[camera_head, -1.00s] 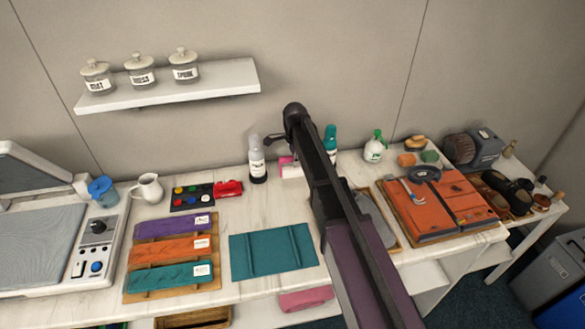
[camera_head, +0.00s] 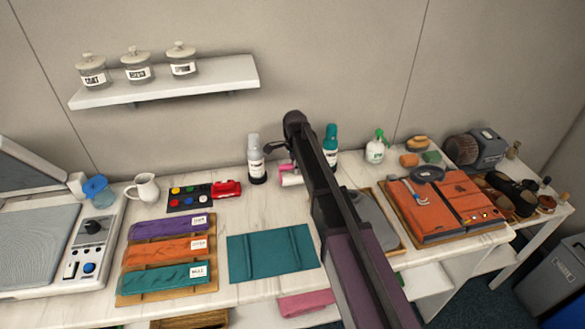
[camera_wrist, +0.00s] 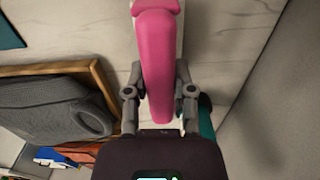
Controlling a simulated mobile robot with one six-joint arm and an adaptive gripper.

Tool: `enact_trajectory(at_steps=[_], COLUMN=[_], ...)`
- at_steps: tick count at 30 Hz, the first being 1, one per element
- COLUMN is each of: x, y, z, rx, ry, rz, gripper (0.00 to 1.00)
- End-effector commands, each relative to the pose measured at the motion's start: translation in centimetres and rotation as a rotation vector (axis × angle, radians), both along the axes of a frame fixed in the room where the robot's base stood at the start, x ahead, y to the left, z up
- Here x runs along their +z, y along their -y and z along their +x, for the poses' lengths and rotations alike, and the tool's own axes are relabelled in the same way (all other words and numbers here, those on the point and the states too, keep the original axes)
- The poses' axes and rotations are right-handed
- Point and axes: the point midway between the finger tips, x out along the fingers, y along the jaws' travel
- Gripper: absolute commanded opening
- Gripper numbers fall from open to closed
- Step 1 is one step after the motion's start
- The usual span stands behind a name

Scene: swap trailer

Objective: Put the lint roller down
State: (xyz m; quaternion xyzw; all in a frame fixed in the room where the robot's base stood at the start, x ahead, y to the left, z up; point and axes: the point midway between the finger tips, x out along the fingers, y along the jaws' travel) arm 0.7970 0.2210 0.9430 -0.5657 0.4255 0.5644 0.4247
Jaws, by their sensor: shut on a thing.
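The lint roller (camera_wrist: 157,70) has a long pink handle, which fills the middle of the wrist view. My gripper (camera_wrist: 159,88) is shut on this pink handle, one finger on each side. In the head view the lint roller (camera_head: 290,179) shows as a pink and white piece just left of my arm, low over the marble tabletop near the wall. My arm hides part of it and most of the gripper there. Whether the roller touches the tabletop I cannot tell.
A spray bottle with a dark base (camera_head: 256,160) stands just left of the roller, and a teal bottle (camera_head: 330,142) stands to its right behind my arm. A teal cloth (camera_head: 271,253) lies in front. A wooden tray (camera_wrist: 92,68) with a grey item lies close by.

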Motion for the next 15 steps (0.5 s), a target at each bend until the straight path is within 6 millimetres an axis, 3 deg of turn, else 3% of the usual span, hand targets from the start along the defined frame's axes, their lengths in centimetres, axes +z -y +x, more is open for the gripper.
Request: enact_trajectory(at_steps=[5,6,9,15], x=[-0.44,-0.3,-0.28,-0.28], y=[0.02,0.02,0.02,0.03], z=[0.01,0.01,0.01,0.01], rx=[0.0,0.0,0.0,0.0], ry=[0.0,0.0,0.0,0.0], rz=[0.0,0.0,0.0,0.0], gripper=[0.0,0.44,0.67,0.67])
